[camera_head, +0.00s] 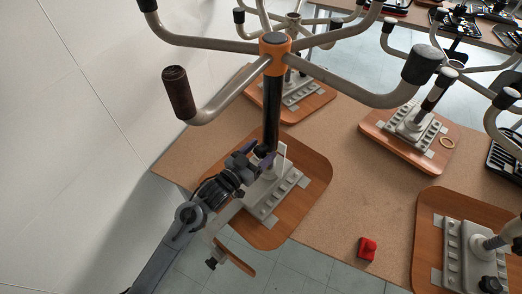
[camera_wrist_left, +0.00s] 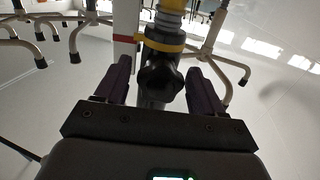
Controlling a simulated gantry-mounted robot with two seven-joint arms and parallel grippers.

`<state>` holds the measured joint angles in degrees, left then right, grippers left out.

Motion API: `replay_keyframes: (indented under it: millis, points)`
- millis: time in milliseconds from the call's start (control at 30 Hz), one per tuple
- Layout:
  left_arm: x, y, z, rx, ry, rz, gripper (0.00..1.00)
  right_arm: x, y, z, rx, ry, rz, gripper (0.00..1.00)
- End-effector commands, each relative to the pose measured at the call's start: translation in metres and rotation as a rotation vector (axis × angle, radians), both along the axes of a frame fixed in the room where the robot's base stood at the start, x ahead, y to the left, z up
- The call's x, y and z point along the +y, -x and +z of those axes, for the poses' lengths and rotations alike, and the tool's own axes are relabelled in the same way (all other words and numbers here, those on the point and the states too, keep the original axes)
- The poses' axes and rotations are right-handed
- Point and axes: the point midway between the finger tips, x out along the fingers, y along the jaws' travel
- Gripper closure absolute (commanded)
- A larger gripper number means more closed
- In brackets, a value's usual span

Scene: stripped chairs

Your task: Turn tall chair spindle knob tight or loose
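The tall chair's upturned spindle (camera_head: 272,105) is a black post with an orange collar, rising from a grey mount on a wooden board. In the left wrist view its dark lobed knob (camera_wrist_left: 158,80) sits on the post below a yellow band. My left gripper (camera_head: 252,154) is low by the post in the head view. In the wrist view its purple fingers (camera_wrist_left: 160,85) stand on either side of the knob, with gaps between them and it. The knob is hidden behind the gripper in the head view. My right gripper is not in view.
The chair's grey legs (camera_head: 345,90) spread overhead with dark caps. The wooden board (camera_head: 316,172) lies on a brown table (camera_head: 330,215). Other chair mounts stand right and behind. A white wall (camera_head: 80,120) is at left.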

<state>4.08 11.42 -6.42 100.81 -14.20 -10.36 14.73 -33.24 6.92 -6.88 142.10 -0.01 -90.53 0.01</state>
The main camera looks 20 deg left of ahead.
Motion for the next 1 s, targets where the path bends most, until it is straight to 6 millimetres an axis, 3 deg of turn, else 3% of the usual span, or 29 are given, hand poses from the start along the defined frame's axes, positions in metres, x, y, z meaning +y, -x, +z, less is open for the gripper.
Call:
replay_keyframes:
  millis: [33, 433, 667, 1000]
  points:
    - [0.0000, 0.0001, -0.0001, 0.000, 0.000, 0.000, 0.40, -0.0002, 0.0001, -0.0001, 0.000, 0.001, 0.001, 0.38]
    - [0.0001, 0.0002, -0.0002, 0.000, 0.000, 0.000, 1.00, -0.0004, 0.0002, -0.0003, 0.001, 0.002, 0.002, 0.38]
    - [0.0008, 0.0001, -0.0002, -0.026, -0.070, 0.001, 1.00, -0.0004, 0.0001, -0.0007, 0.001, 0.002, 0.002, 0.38]
    - [0.0006, 0.0001, -0.0008, -0.201, -0.554, -0.001, 1.00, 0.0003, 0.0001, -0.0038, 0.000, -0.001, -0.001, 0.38]
